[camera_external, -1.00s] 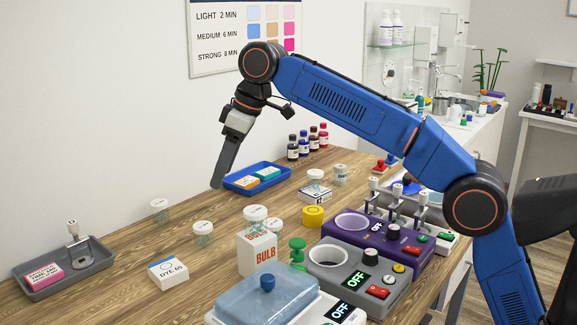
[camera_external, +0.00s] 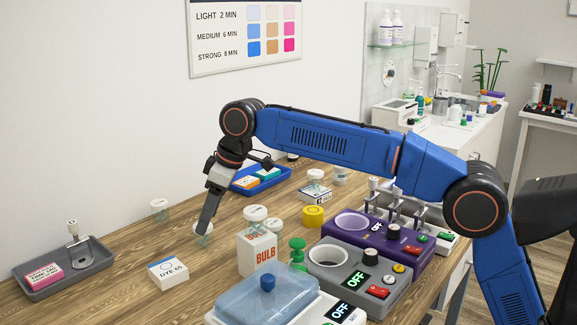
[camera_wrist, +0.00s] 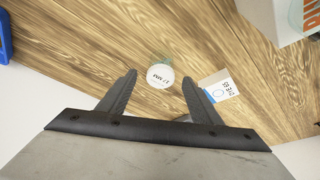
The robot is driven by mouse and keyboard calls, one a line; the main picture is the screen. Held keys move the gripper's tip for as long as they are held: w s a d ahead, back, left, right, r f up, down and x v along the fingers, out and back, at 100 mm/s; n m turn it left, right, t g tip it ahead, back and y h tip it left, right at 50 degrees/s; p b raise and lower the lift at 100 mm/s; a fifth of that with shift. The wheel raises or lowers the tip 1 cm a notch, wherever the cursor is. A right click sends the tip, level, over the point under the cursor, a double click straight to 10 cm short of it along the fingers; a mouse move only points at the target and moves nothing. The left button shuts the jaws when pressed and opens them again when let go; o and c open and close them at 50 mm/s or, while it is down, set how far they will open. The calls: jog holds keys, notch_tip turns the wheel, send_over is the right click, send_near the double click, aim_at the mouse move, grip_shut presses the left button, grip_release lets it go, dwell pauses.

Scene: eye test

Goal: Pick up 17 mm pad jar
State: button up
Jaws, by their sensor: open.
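The 17 mm pad jar is a small clear jar with a white lid marked "17 MM" (camera_wrist: 160,76). In the wrist view it stands on the wood table, ahead of and between my two fingertips. My gripper (camera_wrist: 159,84) is open, with nothing between its fingers. In the external view my gripper (camera_external: 204,229) points down at a white-lidded jar (camera_external: 205,240), which it partly hides. Its label cannot be read there, and the gap between fingers and jar is hard to judge.
A Dye 65 box (camera_external: 168,273) lies close to the jar; it also shows in the wrist view (camera_wrist: 220,88). Other white-lidded jars (camera_external: 159,205) (camera_external: 255,214), a Bulb box (camera_external: 257,254), a grey tray (camera_external: 95,265) and a blue tray (camera_external: 284,174) stand around.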

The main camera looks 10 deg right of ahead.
jog(key=shift+x, duration=2.8)
jog(key=c, duration=1.1)
jog(key=shift+c, duration=0.2)
jog(key=shift+r, duration=0.1)
